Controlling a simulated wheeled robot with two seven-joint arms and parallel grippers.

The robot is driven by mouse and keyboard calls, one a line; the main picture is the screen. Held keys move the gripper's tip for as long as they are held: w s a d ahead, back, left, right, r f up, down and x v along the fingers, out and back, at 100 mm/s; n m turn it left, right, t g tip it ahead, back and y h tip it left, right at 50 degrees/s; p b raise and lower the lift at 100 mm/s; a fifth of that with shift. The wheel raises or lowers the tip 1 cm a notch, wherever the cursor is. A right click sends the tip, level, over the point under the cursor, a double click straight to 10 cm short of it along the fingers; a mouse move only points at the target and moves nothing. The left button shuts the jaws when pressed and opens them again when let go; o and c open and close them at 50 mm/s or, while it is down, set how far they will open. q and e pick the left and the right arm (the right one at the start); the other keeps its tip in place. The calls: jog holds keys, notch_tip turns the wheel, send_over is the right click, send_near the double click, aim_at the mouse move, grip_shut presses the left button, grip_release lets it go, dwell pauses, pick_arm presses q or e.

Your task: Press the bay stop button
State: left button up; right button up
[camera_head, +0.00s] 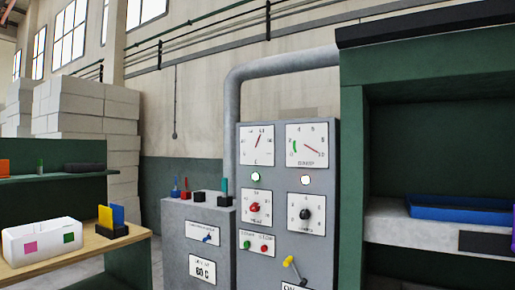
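A grey control cabinet (325,235) stands in the middle of the head view. A small white plate low on its left side carries a green button (246,244) and a red button (265,249). Their labels are too small to read, so I cannot tell whether either is the bay stop button. Above them are a red knob (254,207) and a black knob (305,214). A yellow-handled lever (290,262) sits below right. Neither of my grippers is in view.
A lower grey console (187,223) with a blue switch (208,238) stands left of the cabinet. A green press bay (352,190) holding a blue tray (440,207) is at the right. A wooden bench (95,246) with a white bin (22,250) is at the left.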

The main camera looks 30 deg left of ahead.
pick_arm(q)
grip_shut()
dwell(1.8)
